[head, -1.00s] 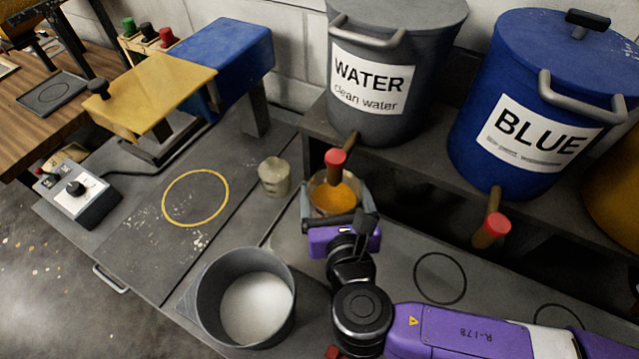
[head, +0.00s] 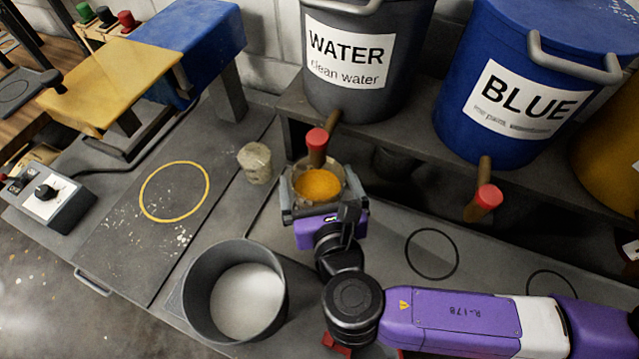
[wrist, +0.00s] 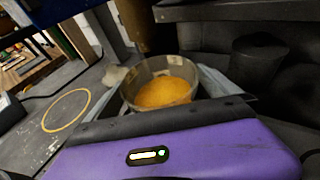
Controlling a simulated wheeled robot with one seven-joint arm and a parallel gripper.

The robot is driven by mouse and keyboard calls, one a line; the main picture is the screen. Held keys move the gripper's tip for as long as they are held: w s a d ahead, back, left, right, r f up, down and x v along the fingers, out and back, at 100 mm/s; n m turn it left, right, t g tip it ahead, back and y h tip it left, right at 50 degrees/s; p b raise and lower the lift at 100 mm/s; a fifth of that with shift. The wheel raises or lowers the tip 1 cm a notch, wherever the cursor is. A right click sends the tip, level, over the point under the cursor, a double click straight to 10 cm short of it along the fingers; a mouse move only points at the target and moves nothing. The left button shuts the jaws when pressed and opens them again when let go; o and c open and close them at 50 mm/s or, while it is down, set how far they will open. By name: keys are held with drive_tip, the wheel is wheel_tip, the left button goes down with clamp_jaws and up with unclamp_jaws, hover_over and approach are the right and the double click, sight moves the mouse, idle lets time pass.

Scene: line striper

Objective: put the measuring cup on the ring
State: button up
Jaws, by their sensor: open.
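The measuring cup (head: 319,186) is a clear round cup with orange-yellow contents, upright beneath the red-tipped tap of the water bucket. It also shows in the wrist view (wrist: 163,88). My gripper (head: 318,205) is open, its jaws on either side of the cup; whether they touch it, I cannot tell. The cup's lower part and base are hidden by my gripper. A yellow ring (head: 145,203) is painted on the dark plate left of the cup, and it is empty. Two black rings, one of them here (head: 406,254), lie on the bench to the right.
A grey pot with white contents (head: 192,300) stands in front, left of my arm. The water tap (head: 317,145) hangs close above the cup. A control box (head: 50,205) is at far left.

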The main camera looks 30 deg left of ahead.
drive_tip(key=b+v, duration=0.2)
drive_tip(key=v, duration=1)
drive_tip(key=shift+r, duration=0.2)
drive_tip(key=shift+s+d, duration=0.1)
